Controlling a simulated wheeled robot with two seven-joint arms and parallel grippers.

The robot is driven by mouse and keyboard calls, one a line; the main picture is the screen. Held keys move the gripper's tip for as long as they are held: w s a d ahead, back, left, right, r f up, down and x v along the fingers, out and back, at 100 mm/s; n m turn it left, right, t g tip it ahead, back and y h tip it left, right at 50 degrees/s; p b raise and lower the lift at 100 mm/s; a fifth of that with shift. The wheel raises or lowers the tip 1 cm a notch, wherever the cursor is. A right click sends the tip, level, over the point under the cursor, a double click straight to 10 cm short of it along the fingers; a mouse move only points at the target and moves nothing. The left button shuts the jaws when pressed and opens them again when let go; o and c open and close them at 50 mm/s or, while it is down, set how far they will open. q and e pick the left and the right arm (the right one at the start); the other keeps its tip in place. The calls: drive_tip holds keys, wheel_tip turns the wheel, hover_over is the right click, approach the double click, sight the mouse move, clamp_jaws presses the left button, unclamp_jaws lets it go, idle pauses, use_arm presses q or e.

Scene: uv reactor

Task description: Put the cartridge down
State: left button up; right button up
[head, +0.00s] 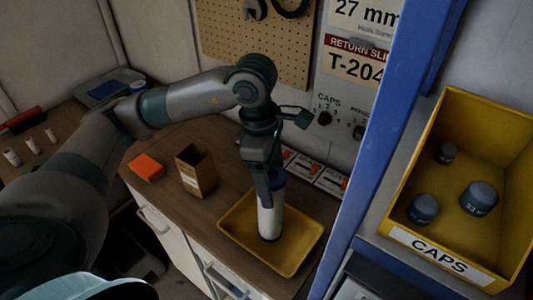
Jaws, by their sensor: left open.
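The cartridge (270,218) is a white cylinder with a dark blue top and a dark lower band. It stands about upright in the yellow tray (290,265) on the wooden bench. My left gripper (272,187) is directly above it, pointing down, with its fingers at the blue top. The fingers are open; the dim picture does not show whether they touch the cartridge. The top is partly hidden by the gripper. My right gripper is not in view.
A brown open box (196,172) and an orange block (147,167) stand left of the tray. A blue post (375,130) rises to its right. Beyond the post, a yellow CAPS bin (440,262) holds dark caps. The tray's front right is clear.

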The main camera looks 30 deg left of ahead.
use_arm(q)
drive_tip(key=r+b, duration=0.1)
drive_tip(key=r, duration=0.1)
drive_tip(key=r+b, duration=0.1)
drive_tip(key=r, duration=0.2)
drive_tip(key=a+r+b, duration=0.1)
drive_tip(key=r, duration=0.2)
drive_tip(key=shift+s, duration=0.15)
drive_tip(key=shift+a+r, duration=0.1)
drive_tip(key=shift+r, duration=0.25)
